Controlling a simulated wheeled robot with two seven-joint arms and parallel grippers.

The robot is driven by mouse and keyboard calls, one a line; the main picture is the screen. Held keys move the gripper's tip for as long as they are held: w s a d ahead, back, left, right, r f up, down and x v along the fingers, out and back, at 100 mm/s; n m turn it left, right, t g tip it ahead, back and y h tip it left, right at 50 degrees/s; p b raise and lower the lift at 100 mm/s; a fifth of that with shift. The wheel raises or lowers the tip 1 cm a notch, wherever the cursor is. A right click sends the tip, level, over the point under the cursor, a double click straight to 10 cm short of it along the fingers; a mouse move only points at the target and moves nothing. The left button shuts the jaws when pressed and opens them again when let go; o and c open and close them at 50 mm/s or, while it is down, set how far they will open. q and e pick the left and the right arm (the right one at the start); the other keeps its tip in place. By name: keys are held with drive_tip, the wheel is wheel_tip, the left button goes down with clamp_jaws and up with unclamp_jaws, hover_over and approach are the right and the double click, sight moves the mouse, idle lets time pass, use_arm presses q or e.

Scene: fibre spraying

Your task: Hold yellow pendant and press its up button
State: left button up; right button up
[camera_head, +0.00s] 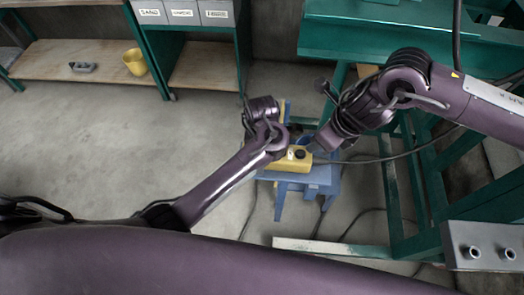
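The yellow pendant (291,163) lies on a small blue stool (322,178) near the middle of the view. A dark round button shows on its top, towards the right end. My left gripper (283,143) is at the pendant's left and far side; my wrist hides its fingers, so I cannot tell whether it touches or grips the pendant. My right gripper (312,147) points down and left, with its tip close to the button end of the pendant. I cannot tell whether it touches. Its finger opening is too small to make out.
A green metal frame (430,185) stands right of the stool. Dark cables run from the stool area to the right and across the floor. A shelf with a yellow bucket (135,62) and grey bins (183,13) is at the back left. The floor at left is clear.

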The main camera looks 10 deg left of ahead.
use_arm(q)
drive_tip(key=c, duration=1.1)
use_arm(e)
drive_tip(key=shift+c, duration=0.2)
clamp_jaws()
idle(0.6)
